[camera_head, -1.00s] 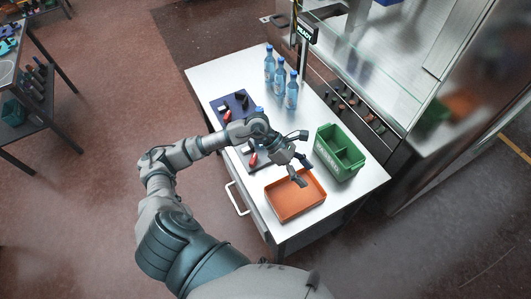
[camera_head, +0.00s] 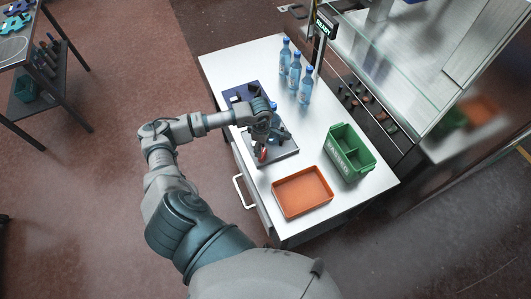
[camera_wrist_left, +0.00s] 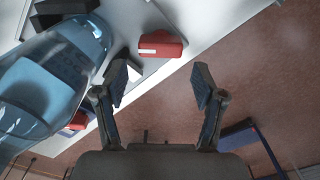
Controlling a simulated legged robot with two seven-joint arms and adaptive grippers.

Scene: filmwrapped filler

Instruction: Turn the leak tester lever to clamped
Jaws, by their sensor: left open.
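A dark grey plate (camera_head: 285,155) lies on the white table beside a navy fixture (camera_head: 240,93). A red lever (camera_head: 261,154) shows on the plate, below my left wrist. A blue bottle (camera_wrist_left: 45,85) stands close beside my left gripper in the wrist view, its cap showing behind the wrist in the head view. My left gripper (camera_wrist_left: 162,76) is open and empty. A red handle with a white label (camera_wrist_left: 160,45) lies just beyond its fingertips, apart from them. A second red part (camera_wrist_left: 78,121) is at lower left. Which one is the leak tester's lever I cannot tell.
Several blue bottles (camera_head: 295,68) stand at the table's back. A green divided bin (camera_head: 349,153) and an empty orange tray (camera_head: 302,191) are to the right. A glass-fronted machine (camera_head: 400,70) stands behind. The table front has a drawer handle (camera_head: 243,192).

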